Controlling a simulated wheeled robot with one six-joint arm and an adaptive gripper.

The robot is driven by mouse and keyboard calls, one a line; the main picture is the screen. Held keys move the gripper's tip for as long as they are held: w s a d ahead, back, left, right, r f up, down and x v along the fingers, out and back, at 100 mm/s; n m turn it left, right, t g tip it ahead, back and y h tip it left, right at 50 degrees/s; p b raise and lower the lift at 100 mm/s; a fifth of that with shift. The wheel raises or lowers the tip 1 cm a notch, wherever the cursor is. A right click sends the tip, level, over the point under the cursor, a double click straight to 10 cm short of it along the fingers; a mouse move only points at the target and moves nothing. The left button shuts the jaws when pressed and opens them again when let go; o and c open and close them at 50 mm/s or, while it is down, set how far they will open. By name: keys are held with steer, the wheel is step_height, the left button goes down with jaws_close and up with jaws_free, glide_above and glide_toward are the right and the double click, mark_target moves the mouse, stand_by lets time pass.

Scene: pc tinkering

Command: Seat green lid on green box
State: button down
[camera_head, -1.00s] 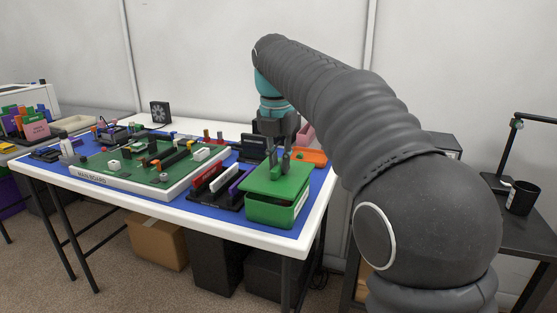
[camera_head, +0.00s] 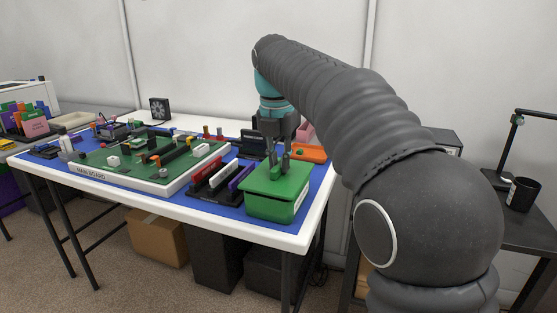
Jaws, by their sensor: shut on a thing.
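The green box (camera_head: 268,207) stands at the front right corner of the blue-topped table, with a white label on its right side. The green lid (camera_head: 290,178) lies on top of the box and looks level. I cannot tell whether its rim is fully down all around. My gripper (camera_head: 278,172) points straight down over the lid, its two dark fingers close together on the lid's top. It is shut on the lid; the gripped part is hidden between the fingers.
A rack with black, white and purple cards (camera_head: 222,183) stands just left of the box. A large green main board (camera_head: 140,160) fills the table's middle. An orange tray (camera_head: 311,152) lies behind the box. The table's white front edge (camera_head: 250,228) is close to the box.

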mark_target(278, 165)
steer(key=shift+f, duration=0.5)
steer(key=c, duration=1.5)
jaws_free()
steer(key=shift+o, duration=0.2)
steer(key=o, duration=0.6)
steer(key=shift+c, duration=0.2)
step_height(278, 165, up, 3)
steer(key=shift+s+f+p, duration=0.1)
steer(key=shift+s+p, duration=0.05)
steer(key=shift+p, duration=1.05)
steer(key=shift+s+a+r, duration=0.1)
steer(key=shift+s+r, duration=0.05)
steer(key=shift+r, duration=1.05)
steer(key=shift+s+a+r, duration=0.1)
steer(key=shift+r, duration=1.25)
